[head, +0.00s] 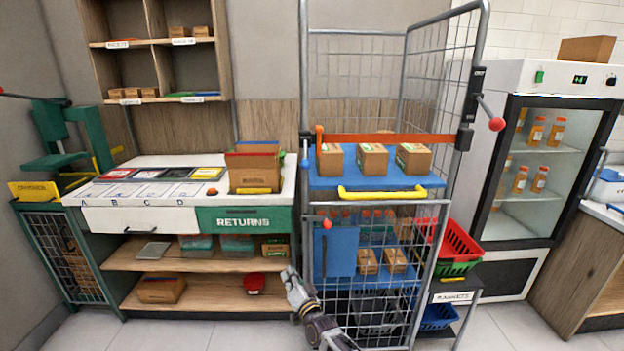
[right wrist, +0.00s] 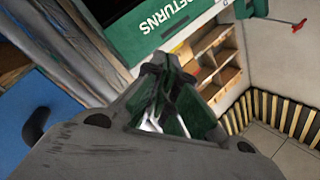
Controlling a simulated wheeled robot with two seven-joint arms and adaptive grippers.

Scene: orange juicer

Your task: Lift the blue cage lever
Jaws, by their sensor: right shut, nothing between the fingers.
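The wire roll cage (head: 303,90) stands in the middle of the head view. A small blue-tipped piece (head: 304,162), which looks like the blue lever, is on its left post at the blue shelf's height. My right gripper (head: 291,277) is low at the cage's lower left side, well below that blue tip and apart from it. In the right wrist view the fingers (right wrist: 165,85) are together and empty, with the RETURNS counter beyond. The blue tip cannot be made out in the wrist view. My left gripper is not in view.
The cage has an orange strap (head: 385,139), a yellow handle (head: 382,193) and a red-knobbed lever (head: 497,124). The RETURNS counter (head: 245,219) stands close on the left. Red and green baskets (head: 455,245) and a glass-door fridge (head: 545,150) are on the right.

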